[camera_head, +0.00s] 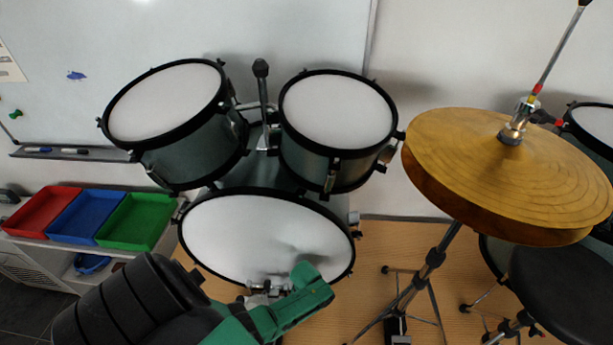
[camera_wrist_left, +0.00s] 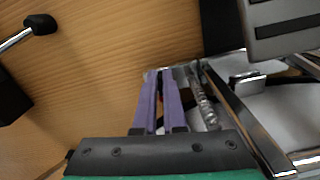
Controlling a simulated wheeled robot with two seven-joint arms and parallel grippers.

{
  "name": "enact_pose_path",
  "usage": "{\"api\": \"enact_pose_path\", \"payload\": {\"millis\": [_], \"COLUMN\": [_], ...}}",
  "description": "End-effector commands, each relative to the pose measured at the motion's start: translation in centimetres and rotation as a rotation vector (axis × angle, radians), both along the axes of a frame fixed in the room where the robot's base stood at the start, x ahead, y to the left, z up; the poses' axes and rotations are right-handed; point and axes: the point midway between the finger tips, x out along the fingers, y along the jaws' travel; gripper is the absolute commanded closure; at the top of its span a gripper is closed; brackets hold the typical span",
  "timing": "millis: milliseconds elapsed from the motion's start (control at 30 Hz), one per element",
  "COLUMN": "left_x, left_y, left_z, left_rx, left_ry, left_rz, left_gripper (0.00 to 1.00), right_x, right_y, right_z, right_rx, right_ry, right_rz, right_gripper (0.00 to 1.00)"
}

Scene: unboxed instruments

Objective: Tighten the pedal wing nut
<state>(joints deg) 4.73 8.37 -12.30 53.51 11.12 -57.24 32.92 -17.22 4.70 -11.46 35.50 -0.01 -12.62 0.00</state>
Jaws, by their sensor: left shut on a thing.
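The bass drum pedal shows in the left wrist view as a metal frame (camera_wrist_left: 240,118) with a coiled spring (camera_wrist_left: 204,98) beside my fingers. My left gripper (camera_wrist_left: 165,76) has purple fingers, close together, with their tips at a metal part at the end of the pedal frame. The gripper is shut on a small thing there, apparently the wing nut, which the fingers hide. In the head view my green left wrist (camera_head: 300,295) reaches down in front of the bass drum (camera_head: 250,235) and covers most of the pedal. My right gripper is in neither view.
Two toms (camera_head: 338,110) sit above the bass drum. A hi-hat cymbal (camera_head: 510,180) on its stand (camera_head: 432,260) and a black stool seat (camera_head: 560,285) are at the right. Red, blue and green trays (camera_head: 135,222) stand at the left. The wooden floor (camera_wrist_left: 110,60) is open left of the fingers.

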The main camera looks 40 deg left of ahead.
Motion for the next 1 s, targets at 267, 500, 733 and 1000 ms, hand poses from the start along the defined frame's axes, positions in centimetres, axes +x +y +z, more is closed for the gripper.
{"api": "enact_pose_path", "payload": {"millis": [267,500,733,1000], "left_x": [0.90,0.92,0.93,1.01], "left_y": [0.89,1.15,1.29,1.48], "left_z": [0.63,0.61,0.57,0.51], "left_rx": [0.013,0.015,0.014,0.013], "left_ry": [-0.022,-0.021,-0.020,-0.019], "left_rz": [-0.263,-0.492,-0.710,-0.964], "left_gripper": [1.00,1.00,1.00,1.00], "right_x": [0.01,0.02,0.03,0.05], "right_y": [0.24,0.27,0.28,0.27], "right_z": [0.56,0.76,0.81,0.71], "right_rx": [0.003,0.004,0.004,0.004], "right_ry": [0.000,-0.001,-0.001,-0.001], "right_rz": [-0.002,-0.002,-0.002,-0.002], "right_gripper": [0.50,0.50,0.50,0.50]}}
